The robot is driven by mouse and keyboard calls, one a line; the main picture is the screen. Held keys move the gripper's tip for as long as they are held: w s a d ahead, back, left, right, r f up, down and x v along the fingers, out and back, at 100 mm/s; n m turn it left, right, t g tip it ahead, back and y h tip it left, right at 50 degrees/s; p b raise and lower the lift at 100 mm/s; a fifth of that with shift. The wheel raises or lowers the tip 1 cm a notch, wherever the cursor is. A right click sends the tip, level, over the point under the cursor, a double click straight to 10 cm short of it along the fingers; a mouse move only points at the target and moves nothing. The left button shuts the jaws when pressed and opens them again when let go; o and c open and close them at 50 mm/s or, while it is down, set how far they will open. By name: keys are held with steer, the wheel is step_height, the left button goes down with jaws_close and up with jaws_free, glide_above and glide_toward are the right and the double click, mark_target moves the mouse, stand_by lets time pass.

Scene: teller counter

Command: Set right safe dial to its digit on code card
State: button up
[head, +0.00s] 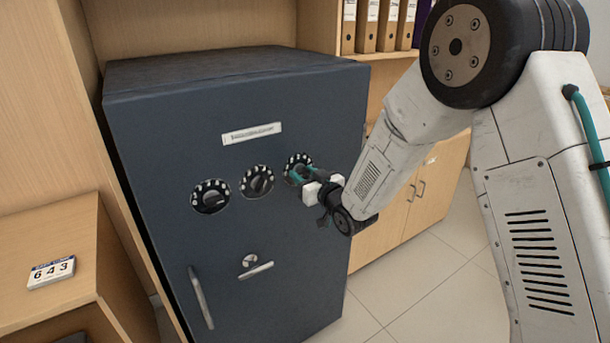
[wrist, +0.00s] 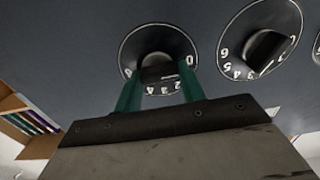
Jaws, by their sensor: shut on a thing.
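The dark blue safe (head: 150,130) stands in the middle of the head view with three black dials in a row. The right dial (head: 298,160) is partly hidden by my gripper (head: 297,174). In the wrist view the right dial (wrist: 160,42) shows white digits at its rim, a 0 at the right edge, the rest hard to read. My gripper's green fingers (wrist: 160,92) are shut on its knob. The middle dial (head: 257,181) and left dial (head: 210,196) are free. The code card (head: 51,271) reads 6 4 3.
The safe has a vertical handle (head: 201,298) and a small lock with a horizontal lever (head: 257,269) below the dials. The card lies on a wooden desk (head: 60,225) at left. Binders (head: 377,25) stand on a shelf behind. Tiled floor (head: 420,275) is clear at the right.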

steer(key=shift+m, duration=0.3)
steer(key=m, duration=0.3)
steer(key=shift+d, duration=0.1)
steer(key=m, duration=0.9)
steer(key=shift+w+d+m, duration=0.1)
steer(key=shift+m, duration=2.5)
steer(key=shift+d+f, duration=0.1)
steer(key=o, duration=1)
